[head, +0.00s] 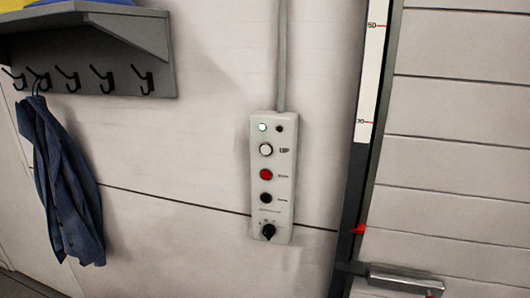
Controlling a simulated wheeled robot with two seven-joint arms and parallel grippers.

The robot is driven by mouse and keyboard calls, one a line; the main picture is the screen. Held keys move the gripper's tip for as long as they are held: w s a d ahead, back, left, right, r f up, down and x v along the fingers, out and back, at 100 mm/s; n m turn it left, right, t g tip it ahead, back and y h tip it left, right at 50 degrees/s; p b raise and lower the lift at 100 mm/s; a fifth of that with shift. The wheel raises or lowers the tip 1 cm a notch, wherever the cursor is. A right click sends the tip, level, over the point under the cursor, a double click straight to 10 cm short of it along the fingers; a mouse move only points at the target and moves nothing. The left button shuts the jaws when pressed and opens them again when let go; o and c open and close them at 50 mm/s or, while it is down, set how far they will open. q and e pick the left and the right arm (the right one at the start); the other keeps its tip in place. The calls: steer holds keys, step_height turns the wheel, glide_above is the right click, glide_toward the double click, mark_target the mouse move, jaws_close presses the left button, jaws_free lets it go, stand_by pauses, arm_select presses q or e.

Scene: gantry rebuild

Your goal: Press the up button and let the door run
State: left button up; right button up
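A white control box (285,210) is fixed to the wall in the middle of the head view. Its up button (265,150) is white and round with an "UP" label beside it. Below it are a red button (266,174), a black button (266,198) and a dark rotary knob (268,231). At the top a small lamp (262,127) glows pale green, with a dark one beside it. The panelled door (460,150) fills the right side; its lower edge is not in view. Neither gripper is in view.
A white scale strip (369,90) with red marks runs along the dark door frame; a red pointer (358,230) sits below it. A metal handle (405,281) is at lower right. A shelf (130,30) with hooks and a hanging blue jacket (65,185) is at left.

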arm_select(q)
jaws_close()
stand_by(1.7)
